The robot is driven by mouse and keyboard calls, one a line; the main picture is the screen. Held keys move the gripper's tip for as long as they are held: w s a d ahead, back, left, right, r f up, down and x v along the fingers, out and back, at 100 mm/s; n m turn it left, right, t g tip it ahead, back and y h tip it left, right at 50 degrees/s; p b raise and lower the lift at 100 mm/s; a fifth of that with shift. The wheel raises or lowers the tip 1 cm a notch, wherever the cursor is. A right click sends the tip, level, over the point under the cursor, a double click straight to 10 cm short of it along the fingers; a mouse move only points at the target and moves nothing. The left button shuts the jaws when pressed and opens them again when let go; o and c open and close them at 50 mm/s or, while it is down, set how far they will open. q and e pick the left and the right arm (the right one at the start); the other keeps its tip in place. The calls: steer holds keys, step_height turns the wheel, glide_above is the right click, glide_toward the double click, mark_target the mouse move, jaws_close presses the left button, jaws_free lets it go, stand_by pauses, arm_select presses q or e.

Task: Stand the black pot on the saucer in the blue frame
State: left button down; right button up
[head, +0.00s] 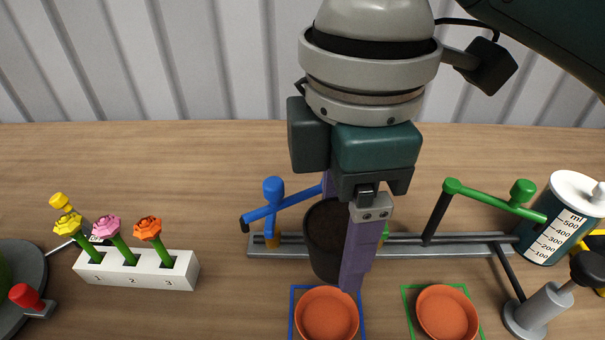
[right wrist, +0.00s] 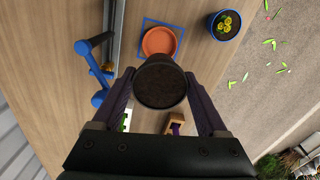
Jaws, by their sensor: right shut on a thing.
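The black pot (head: 325,240), filled with dark soil, is held by my right gripper (head: 340,250), whose purple fingers close on its two sides. The pot (right wrist: 160,88) also shows between the fingers in the right wrist view. It looks upright and is above the table, behind the near saucers. The orange saucer (head: 326,316) in the blue frame (head: 292,312) is bare, and in the head view lies just below the pot. My left gripper is not in view.
A second saucer (head: 447,312) lies in a green frame (head: 408,300) to the right. A grey rail (head: 465,247) with blue (head: 272,205) and green (head: 490,197) arms runs behind. A flower block (head: 135,270) stands left; a measuring cylinder (head: 562,220) stands right.

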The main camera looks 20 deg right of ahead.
step_height(320, 180, down, 10)
steer(key=shift+f+b, duration=0.25)
steer(key=shift+b, duration=0.75)
steer(key=shift+f+b, duration=0.55)
steer(key=shift+f, duration=1.45)
steer(key=shift+f, duration=0.15)
steer(key=o, duration=1.3)
steer(key=shift+o, duration=0.2)
